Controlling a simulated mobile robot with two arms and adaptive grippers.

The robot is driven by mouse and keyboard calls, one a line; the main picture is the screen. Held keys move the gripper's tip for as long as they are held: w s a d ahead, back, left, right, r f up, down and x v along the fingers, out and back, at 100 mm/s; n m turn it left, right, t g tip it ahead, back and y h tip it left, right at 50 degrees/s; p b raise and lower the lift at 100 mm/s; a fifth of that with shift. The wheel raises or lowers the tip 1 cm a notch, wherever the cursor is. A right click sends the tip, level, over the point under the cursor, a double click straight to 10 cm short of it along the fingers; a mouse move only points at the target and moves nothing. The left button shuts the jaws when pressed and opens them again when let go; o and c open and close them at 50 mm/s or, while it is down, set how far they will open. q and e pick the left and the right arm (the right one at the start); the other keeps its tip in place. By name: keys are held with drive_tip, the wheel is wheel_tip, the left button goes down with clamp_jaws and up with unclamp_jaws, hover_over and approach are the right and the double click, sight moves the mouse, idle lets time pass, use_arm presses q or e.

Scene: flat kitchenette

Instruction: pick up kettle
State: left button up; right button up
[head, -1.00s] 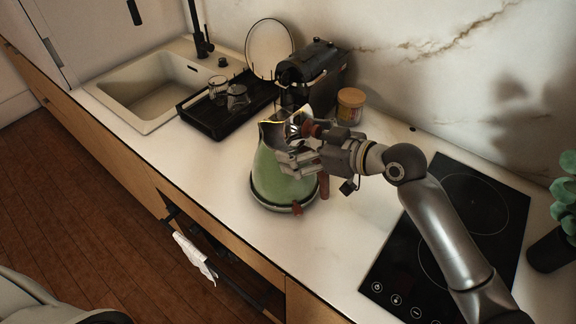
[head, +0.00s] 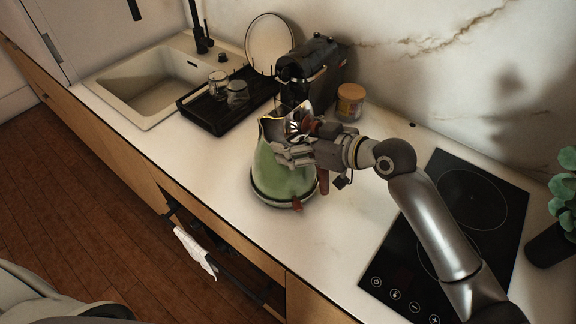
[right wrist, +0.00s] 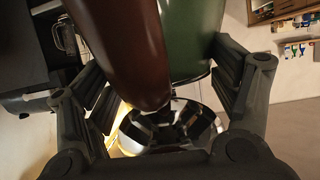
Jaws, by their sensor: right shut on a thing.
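The green kettle (head: 273,172) stands upright on the white counter, with a metal top and a brown handle. My right gripper (head: 290,152) is at the upper part of the kettle and covers part of it. In the right wrist view the brown handle (right wrist: 125,50) lies between the fingers, with the green body (right wrist: 192,40) beside it and the shiny metal top (right wrist: 170,125) below. The right gripper is shut on the kettle; the exact finger contact is hard to see. My left gripper is not in view.
A black coffee machine (head: 313,68) and a lidded jar (head: 350,102) stand behind the kettle. A black rack (head: 205,118) with glasses and the sink (head: 150,85) are to the left. The black cooktop (head: 475,205) is to the right, under my right arm. The counter's front edge is close.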

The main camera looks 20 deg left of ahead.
drive_tip(key=shift+c, duration=1.1)
drive_tip(key=shift+r, duration=0.3)
drive_tip(key=shift+c, duration=0.6)
drive_tip(key=shift+f, duration=0.1)
drive_tip(key=shift+c, duration=0.6)
